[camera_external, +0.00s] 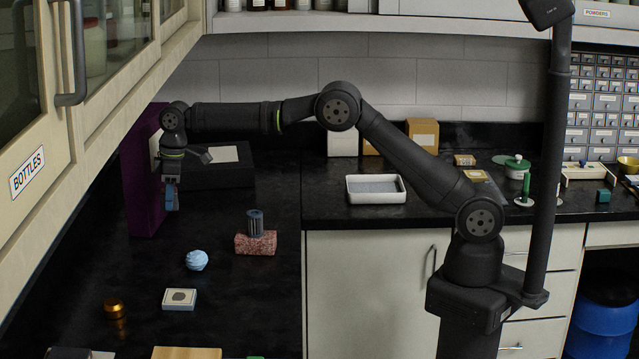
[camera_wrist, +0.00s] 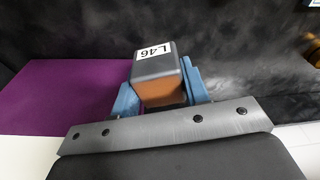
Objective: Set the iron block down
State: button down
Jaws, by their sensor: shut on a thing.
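The iron block (camera_wrist: 158,70) shows in the wrist view as a small dark grey block with a brown side and a white label reading "L46". My gripper (camera_wrist: 162,92) is shut on it, with one blue finger on each side. In the camera_external view my gripper (camera_external: 171,194) points down at the left, beside the purple panel and above the black counter (camera_external: 215,295). The block is hard to pick out there between the fingers.
The purple panel (camera_external: 140,190) stands close at the left of my gripper. A pink speckled block (camera_external: 256,244) bears a dark ribbed cylinder (camera_external: 255,221). A light blue ball (camera_external: 197,260), a small tile (camera_external: 180,299) and a gold piece (camera_external: 114,308) lie nearer. Bare counter lies between them.

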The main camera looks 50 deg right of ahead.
jog(key=shift+d+r, duration=0.3)
jog(key=shift+s+r, duration=0.15)
jog(key=shift+s, duration=0.2)
jog(key=s+d+m, duration=0.1)
jog(key=s+d, duration=0.2)
jog(key=s, duration=1)
jog(key=s+d+m, duration=0.1)
jog(key=s+d, duration=0.2)
jog(key=s, duration=1)
send_over(240, 295)
jog(key=f, duration=0.7)
jog(key=shift+s+d, duration=0.2)
jog(key=shift+f, duration=2)
jog(key=shift+f, duration=0.15)
jog(key=c, duration=0.8)
grip_release()
